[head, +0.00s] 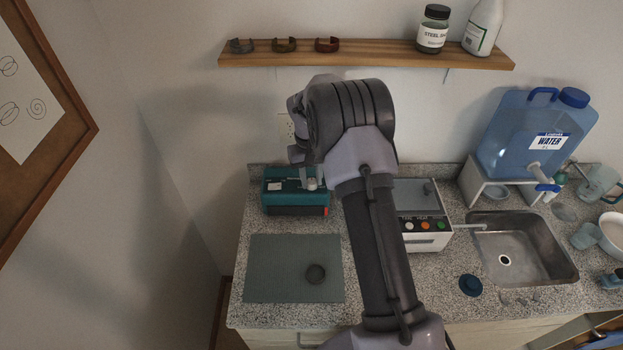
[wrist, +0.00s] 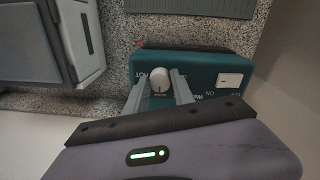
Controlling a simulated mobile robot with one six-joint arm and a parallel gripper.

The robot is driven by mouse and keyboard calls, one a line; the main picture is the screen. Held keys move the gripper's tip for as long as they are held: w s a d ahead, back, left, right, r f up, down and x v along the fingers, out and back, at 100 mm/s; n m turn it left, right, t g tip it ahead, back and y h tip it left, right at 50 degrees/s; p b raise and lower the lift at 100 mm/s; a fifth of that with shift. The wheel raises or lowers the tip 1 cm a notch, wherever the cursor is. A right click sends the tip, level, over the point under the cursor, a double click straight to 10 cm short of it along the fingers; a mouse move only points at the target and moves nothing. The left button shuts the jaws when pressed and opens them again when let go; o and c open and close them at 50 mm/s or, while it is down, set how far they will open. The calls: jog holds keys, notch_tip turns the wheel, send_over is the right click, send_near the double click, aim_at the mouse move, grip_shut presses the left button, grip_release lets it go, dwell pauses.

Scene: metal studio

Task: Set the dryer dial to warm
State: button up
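The teal dryer (head: 280,202) sits at the back left of the counter and also fills the middle of the wrist view (wrist: 200,68). In the head view my gripper (head: 310,177) is over the dryer's right part, partly hidden by my arm.
A white machine (head: 427,242) with coloured buttons stands right of the dryer, partly behind my arm. A sink (head: 530,250) and blue water jug (head: 520,125) are right. A wooden shelf (head: 370,56) runs above.

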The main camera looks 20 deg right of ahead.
aim_at(313, 183)
jog(key=o, duration=0.4)
jog(key=shift+r, duration=0.1)
jog(key=r, duration=0.3)
jog(key=shift+s+r+p, duration=0.2)
jog(key=shift+r+p, duration=0.1)
jog(key=shift+r, duration=0.05)
jog(key=s+a+r, duration=0.1)
jog(key=s+a, duration=0.2)
jog(key=s, duration=1.2)
jog(key=shift+b, duration=0.4)
jog(key=shift+s+a, duration=0.1)
